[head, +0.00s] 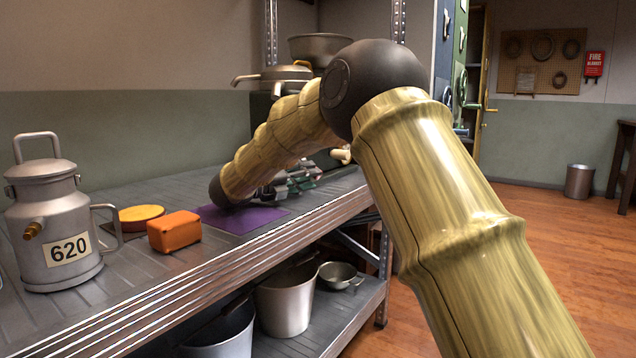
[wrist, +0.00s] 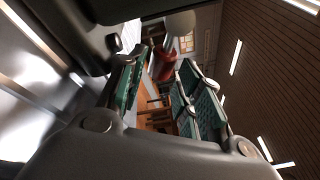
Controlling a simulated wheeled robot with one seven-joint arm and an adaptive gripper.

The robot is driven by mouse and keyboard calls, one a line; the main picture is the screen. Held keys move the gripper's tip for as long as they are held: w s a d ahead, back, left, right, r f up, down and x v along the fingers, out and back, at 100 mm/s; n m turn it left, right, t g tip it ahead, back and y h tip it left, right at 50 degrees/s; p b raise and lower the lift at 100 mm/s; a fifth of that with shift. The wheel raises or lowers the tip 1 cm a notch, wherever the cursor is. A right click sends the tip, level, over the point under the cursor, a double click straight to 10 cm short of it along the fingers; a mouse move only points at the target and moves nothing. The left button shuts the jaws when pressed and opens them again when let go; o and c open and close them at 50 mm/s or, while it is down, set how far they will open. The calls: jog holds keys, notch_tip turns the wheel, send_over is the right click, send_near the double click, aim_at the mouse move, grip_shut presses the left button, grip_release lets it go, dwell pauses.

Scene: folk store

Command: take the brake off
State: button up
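I cannot clearly pick out a brake in either view. My gripper (head: 298,182) is low over the back part of the metal shelf top (head: 130,275), partly hidden by my arm. In the wrist view my gripper's two green-padded fingers (wrist: 162,88) stand apart, with nothing seen held between them. A pale, rounded, handle-like thing (head: 341,155) shows just beyond my gripper in the head view; what it belongs to is hidden. A pale rounded end (wrist: 180,23) also shows past the fingers in the wrist view; I cannot tell if it is the same thing. A red thing (wrist: 167,66) lies beyond the gap.
A purple mat (head: 240,219) lies under my forearm. An orange block (head: 174,231), a yellow-topped round thing (head: 141,213) and a metal can marked 620 (head: 55,220) stand to the left. Pots (head: 285,300) fill the lower shelf. Open wooden floor (head: 545,235) lies to the right.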

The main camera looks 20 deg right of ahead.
jog(key=shift+b+x, duration=0.65)
jog(key=shift+x, duration=1.25)
grip_shut()
